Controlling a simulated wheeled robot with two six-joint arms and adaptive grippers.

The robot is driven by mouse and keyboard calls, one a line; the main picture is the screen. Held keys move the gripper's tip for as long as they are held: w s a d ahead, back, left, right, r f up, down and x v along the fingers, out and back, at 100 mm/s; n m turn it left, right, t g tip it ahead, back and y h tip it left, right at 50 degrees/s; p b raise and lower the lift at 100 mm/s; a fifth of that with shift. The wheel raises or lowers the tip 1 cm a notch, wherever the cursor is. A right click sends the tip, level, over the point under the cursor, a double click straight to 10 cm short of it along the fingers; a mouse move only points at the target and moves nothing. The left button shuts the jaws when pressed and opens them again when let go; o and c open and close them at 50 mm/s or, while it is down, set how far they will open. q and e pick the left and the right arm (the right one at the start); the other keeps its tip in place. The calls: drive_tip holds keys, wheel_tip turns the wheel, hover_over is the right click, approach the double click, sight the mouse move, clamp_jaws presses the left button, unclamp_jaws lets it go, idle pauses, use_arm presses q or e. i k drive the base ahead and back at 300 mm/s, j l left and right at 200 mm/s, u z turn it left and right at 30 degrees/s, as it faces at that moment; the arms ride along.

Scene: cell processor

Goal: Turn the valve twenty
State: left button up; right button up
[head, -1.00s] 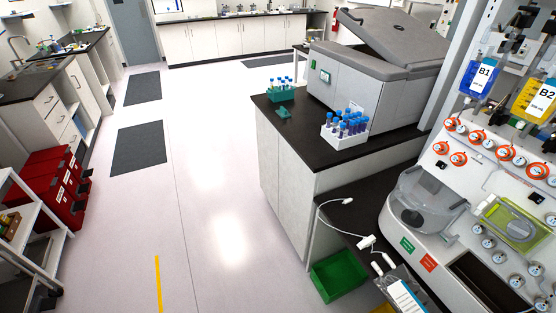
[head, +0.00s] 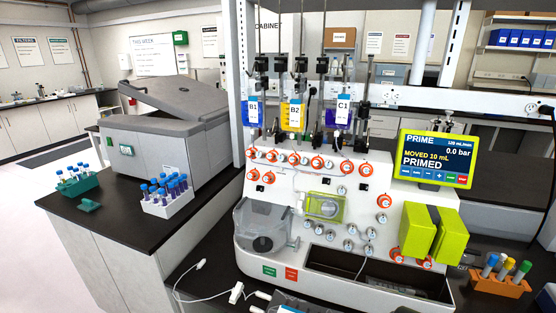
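The white cell processor (head: 270,205) stands on the dark bench in the middle of the head view. Its front carries several round valves. Orange-ringed valves (head: 317,163) run along the top row, with one orange valve (head: 384,201) at the right and more low by the green blocks. Grey valves (head: 348,245) sit around the lower middle. The numbers are too small to read, so I cannot tell which is valve twenty. The screen (head: 436,158) reads PRIME, MOVED 10 mL, PRIMED, 0.0 bar. Neither of my grippers is in view.
Bags B1 (head: 254,110), B2 (head: 294,114) and C1 (head: 340,112) hang above the processor. Yellow-green blocks (head: 417,230) project from its right front. A tube rack (head: 167,205) and a grey centrifuge (head: 165,145) stand left. An orange rack (head: 500,287) stands right. A white cable lies in front.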

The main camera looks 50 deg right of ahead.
sight(368, 251)
drive_tip(key=z, duration=1.65)
drive_tip(key=i+l, duration=0.1)
drive_tip(key=l, duration=0.6)
drive_tip(key=k+z, duration=0.05)
